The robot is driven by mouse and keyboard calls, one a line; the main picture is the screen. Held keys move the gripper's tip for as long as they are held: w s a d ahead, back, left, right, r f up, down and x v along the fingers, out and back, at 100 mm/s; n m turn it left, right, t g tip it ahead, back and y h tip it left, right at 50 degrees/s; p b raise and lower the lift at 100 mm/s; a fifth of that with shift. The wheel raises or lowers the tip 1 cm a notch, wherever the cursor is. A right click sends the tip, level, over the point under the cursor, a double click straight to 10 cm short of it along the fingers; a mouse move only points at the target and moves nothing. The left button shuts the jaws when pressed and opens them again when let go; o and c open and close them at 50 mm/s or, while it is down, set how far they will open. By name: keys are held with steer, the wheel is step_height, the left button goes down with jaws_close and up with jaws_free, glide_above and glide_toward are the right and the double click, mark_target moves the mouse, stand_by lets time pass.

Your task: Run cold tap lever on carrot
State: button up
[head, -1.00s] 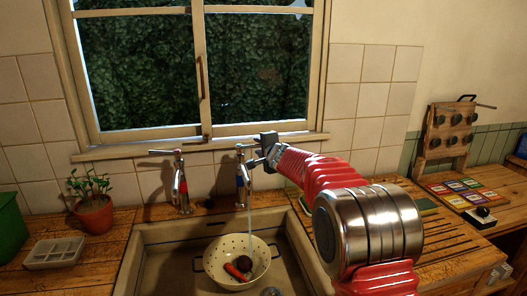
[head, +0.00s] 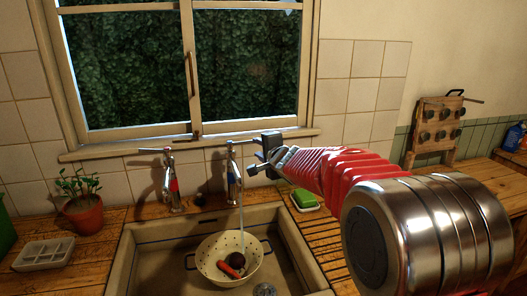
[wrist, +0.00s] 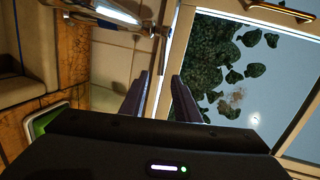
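The blue-marked tap (head: 234,178) stands behind the sink, and a thin stream of water (head: 242,217) falls from it. The stream goes down into the cream colander (head: 209,264), which holds an orange carrot (head: 229,270) and a dark round vegetable (head: 238,260). The tap's lever (head: 237,143) lies roughly level at its top. My gripper (head: 257,163) is just right of this tap, apart from it. In the wrist view my gripper (wrist: 161,78) is open, with nothing between its fingers. A metal tap part (wrist: 105,11) shows at the upper left there.
A red-marked tap (head: 172,183) stands to the left. The sink (head: 135,262) has a drain at its bottom. A green sponge (head: 304,198) lies on the right drainboard. A potted plant (head: 83,214) and a white tray (head: 45,254) stand left. The window is behind the taps.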

steer(key=shift+v, duration=1.65)
steer(key=s+a+r+n+g+y, duration=0.15)
steer(key=s+n, duration=0.35)
steer(key=s, duration=0.6)
steer(key=s+r+n+g+y, duration=0.1)
steer(key=s+n+g+y, duration=0.3)
steer(key=s, duration=0.7)
steer(key=s+d+f+n+g+h, duration=0.1)
steer(key=s+d+f+h, duration=0.2)
steer(key=s, duration=0.5)
steer(key=s+d+f+n+g+h, duration=0.1)
steer(key=s+d+f+n+h, duration=0.1)
steer(key=s+d+f+h, duration=0.2)
steer(key=s+d+f+n+g+h, duration=0.1)
steer(key=s+d+f+h, duration=0.2)
steer(key=s+d+f, duration=0.3)
steer(key=s+d, duration=0.3)
steer(key=s, duration=0.3)
steer(key=shift+s+d+f+n+h, duration=0.2)
steer(key=shift+s+d+n+h, duration=0.1)
steer(key=shift+s+h, duration=0.1)
